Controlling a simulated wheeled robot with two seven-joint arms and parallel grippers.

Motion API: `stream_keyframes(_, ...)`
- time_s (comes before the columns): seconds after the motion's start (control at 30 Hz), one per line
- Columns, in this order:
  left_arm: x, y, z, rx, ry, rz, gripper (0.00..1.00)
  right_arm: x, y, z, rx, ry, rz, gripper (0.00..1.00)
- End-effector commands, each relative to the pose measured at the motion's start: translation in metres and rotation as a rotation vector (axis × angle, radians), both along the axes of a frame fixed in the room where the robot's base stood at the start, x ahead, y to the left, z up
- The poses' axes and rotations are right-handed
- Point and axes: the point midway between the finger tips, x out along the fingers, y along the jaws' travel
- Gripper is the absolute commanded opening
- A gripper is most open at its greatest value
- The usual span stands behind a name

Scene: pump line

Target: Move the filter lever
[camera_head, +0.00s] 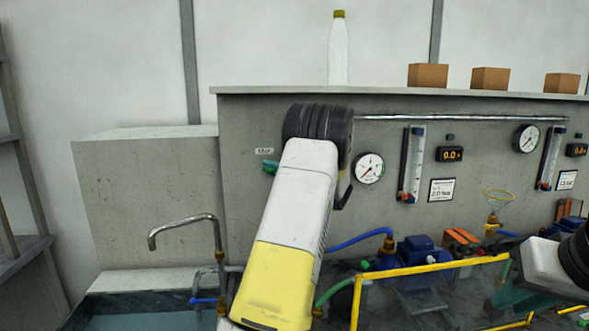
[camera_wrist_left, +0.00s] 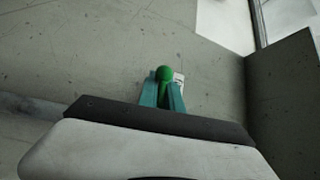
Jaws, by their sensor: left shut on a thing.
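My left gripper (camera_wrist_left: 163,92) shows teal fingers on either side of a green knob (camera_wrist_left: 165,74), which I take to be the filter lever's handle. They are shut on it, close to the grey wall panel. In the head view the left gripper (camera_head: 268,168) shows only as a bit of teal-green left of my black wrist, below a small white label (camera_head: 264,150). The rest of the lever is hidden behind my arm. My right gripper (camera_head: 512,294) shows partly as dark teal at the lower right; its fingertips cannot be made out.
Gauges (camera_head: 369,168), a flow tube (camera_head: 411,165) and a display (camera_head: 450,154) are on the panel right of my left arm. A yellow rail (camera_head: 430,267) and blue pump (camera_head: 415,248) stand below. A bent metal spout (camera_head: 185,222) is at the left over a water basin (camera_head: 140,322).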

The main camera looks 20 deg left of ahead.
Motion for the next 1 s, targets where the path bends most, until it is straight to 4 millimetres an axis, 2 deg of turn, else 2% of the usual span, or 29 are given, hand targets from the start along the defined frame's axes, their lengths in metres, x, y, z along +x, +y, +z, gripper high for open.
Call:
stream_keyframes(0.03, -0.004, 0.003, -0.003, -0.002, 0.006, 0.014, 0.0, 0.0, 0.0, 0.0, 0.0, 0.0, 0.0, 0.18)
stream_keyframes(0.67, -0.005, 0.004, -0.004, -0.009, 0.002, 0.016, 0.0, 0.0, 0.0, 0.0, 0.0, 0.0, 0.0, 0.18)
stream_keyframes(1.0, -0.005, 0.004, -0.013, -0.139, -0.078, 0.015, 0.0, 0.0, 0.0, 0.0, 0.0, 0.0, 0.0, 0.18)
